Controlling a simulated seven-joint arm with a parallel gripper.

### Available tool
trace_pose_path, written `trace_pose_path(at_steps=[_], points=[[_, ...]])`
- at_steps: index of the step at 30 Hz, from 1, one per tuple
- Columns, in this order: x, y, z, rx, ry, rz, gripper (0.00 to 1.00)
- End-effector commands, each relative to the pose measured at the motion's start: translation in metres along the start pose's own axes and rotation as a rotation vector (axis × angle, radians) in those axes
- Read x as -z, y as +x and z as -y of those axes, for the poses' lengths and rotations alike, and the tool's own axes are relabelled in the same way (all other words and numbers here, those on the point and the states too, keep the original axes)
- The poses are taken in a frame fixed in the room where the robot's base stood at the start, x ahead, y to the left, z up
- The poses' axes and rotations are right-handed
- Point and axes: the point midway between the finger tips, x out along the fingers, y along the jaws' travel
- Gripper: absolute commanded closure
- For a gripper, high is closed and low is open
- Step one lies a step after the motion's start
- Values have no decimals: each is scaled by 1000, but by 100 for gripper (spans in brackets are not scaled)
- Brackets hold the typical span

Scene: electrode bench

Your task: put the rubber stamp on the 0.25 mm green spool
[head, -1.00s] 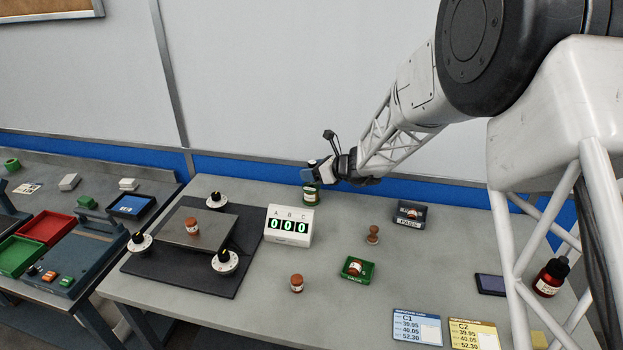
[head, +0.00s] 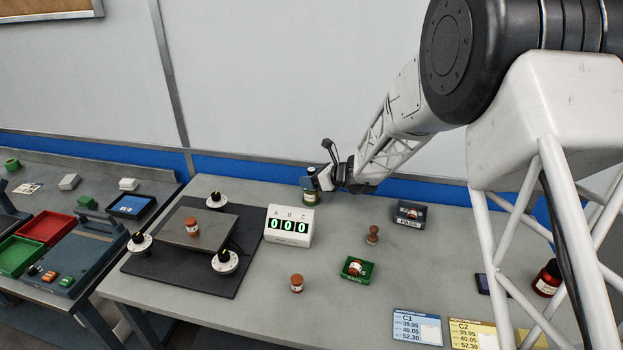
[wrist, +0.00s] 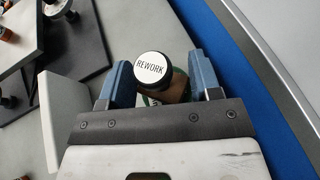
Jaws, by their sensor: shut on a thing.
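My gripper (wrist: 160,88) is shut on what appears to be the rubber stamp (wrist: 153,68), a brown body with a dark-rimmed white round top reading REWORK. In the head view my gripper (head: 322,180) is at the back of the bench. A green cylinder with a pale label (head: 310,196), seemingly the green spool, stands upright right below the jaws. Its green also shows under the held stamp in the wrist view. The 0.25 mm marking cannot be read, and I cannot tell whether stamp and spool touch.
A brown stamp-like peg (head: 372,234), a dark PASS holder (head: 409,216) and a green tray (head: 356,280) stand to the right. A black platform with knobs (head: 150,262) is at left.

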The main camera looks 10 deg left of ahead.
Motion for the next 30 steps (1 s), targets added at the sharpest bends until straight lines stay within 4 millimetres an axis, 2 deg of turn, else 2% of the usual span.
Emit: trace_pose_path(at_steps=[13,14,18,30], points=[[4,2,0,0,1,0,66],[4,2,0,0,1,0,39],[4,2,0,0,1,0,18],[2,1,0,0,0,0,16]])
